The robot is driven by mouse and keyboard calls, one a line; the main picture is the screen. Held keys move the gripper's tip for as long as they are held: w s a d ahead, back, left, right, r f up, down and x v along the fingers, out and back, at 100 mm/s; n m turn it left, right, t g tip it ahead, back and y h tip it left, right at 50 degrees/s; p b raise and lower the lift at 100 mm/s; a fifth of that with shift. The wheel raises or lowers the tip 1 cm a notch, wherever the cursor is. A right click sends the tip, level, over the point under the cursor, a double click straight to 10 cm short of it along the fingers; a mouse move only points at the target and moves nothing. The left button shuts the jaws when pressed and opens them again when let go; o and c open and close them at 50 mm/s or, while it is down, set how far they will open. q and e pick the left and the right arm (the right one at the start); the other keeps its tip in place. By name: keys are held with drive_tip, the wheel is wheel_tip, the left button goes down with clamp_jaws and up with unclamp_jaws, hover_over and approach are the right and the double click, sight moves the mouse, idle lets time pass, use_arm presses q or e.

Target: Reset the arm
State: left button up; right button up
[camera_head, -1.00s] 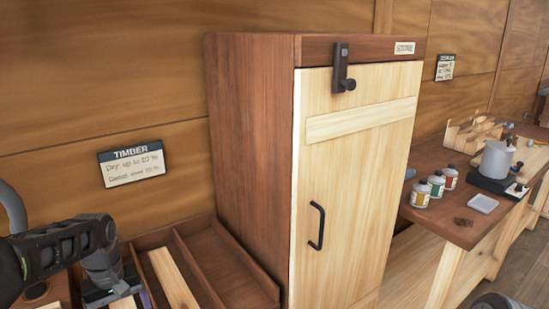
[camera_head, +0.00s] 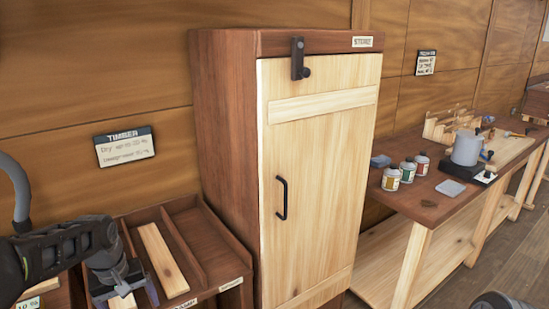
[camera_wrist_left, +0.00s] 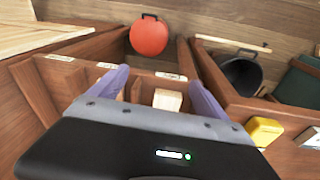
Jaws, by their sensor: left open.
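My left arm comes in from the left edge in the head view. Its gripper (camera_head: 124,290) points down over the left part of the timber rack (camera_head: 205,222). In the left wrist view the two purple fingers (camera_wrist_left: 158,80) stand apart. A pale wood block (camera_wrist_left: 168,99) shows between and beyond them, and nothing is clamped. A longer pale plank (camera_head: 163,258) lies in the compartment to the right of the gripper in the head view. My right gripper is not visible.
A tall cabinet with a shut pale door (camera_head: 318,190) stands right of the rack. A workbench (camera_head: 432,203) beyond it holds several jars, a grey pot (camera_head: 466,149) and small items. The left wrist view shows a red-orange round object (camera_wrist_left: 149,36), a black bucket (camera_wrist_left: 240,75) and a yellow block (camera_wrist_left: 263,131).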

use_arm(q)
drive_tip(key=w+d+f+m+t+h, duration=0.2)
drive_tip(key=d+f+m+t, duration=0.15)
drive_tip(key=d+f, duration=1.25)
drive_tip(key=s+d+f+g, duration=0.1)
drive_tip(key=s+d+f, duration=0.4)
drive_tip(key=s, duration=0.3)
drive_tip(key=s+d+f+m+g+h, duration=0.1)
drive_tip(key=s+d+f+g, duration=0.1)
drive_tip(key=s+d+f, duration=0.3)
drive_tip(key=s+d+f+g+h, duration=0.1)
drive_tip(key=s+d+f, duration=0.4)
drive_tip(key=s, duration=0.5)
drive_tip(key=shift+s+d+m, duration=0.25)
drive_tip(key=shift+s+m, duration=0.1)
drive_tip(key=shift+f+g, duration=0.1)
drive_tip(key=shift+g, duration=0.15)
